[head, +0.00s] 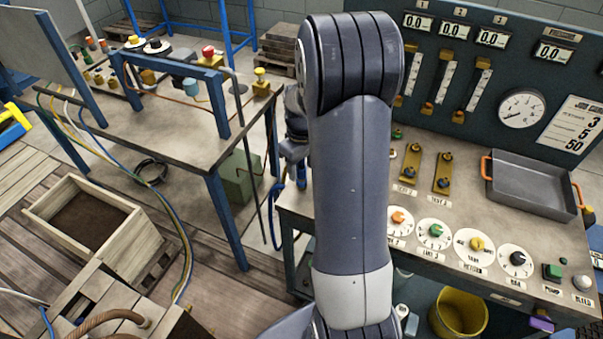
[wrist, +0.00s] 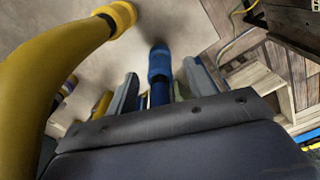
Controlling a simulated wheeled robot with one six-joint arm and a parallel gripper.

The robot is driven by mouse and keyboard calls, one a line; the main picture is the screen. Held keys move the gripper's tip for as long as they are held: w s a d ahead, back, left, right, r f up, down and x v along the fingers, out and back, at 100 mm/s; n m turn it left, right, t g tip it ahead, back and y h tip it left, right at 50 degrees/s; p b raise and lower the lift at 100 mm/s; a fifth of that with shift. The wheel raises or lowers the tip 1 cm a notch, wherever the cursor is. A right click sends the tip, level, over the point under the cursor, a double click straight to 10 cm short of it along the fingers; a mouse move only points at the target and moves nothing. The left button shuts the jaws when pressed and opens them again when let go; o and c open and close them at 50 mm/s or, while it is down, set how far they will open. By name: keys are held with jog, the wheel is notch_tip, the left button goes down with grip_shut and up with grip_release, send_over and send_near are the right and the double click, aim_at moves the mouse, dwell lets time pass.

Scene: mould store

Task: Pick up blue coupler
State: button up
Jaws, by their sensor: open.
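In the wrist view the blue coupler (wrist: 159,62) stands out between the two grey fingers of my gripper (wrist: 161,78). The fingers are apart, with a gap visible on each side of the coupler's blue body. Its lower part is hidden behind the gripper's dark front edge. In the head view my arm hides most of this spot. Part of my gripper (head: 294,150) shows at the arm's left edge by the bench, and a small blue piece (head: 301,172) shows just below it, probably the coupler.
A thick yellow hose (wrist: 35,75) with an orange-yellow end (wrist: 119,17) curves close by on the left. The bench carries dials, brass plates (head: 411,163) and a grey tray (head: 528,187) with orange handles. Another table (head: 165,105) with fittings stands left. A gauge panel (head: 480,55) rises behind.

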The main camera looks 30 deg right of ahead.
jog(key=shift+c, duration=0.3)
grip_shut()
dwell(0.3)
notch_tip(320, 180, up, 10)
jog(key=shift+b, duration=0.45)
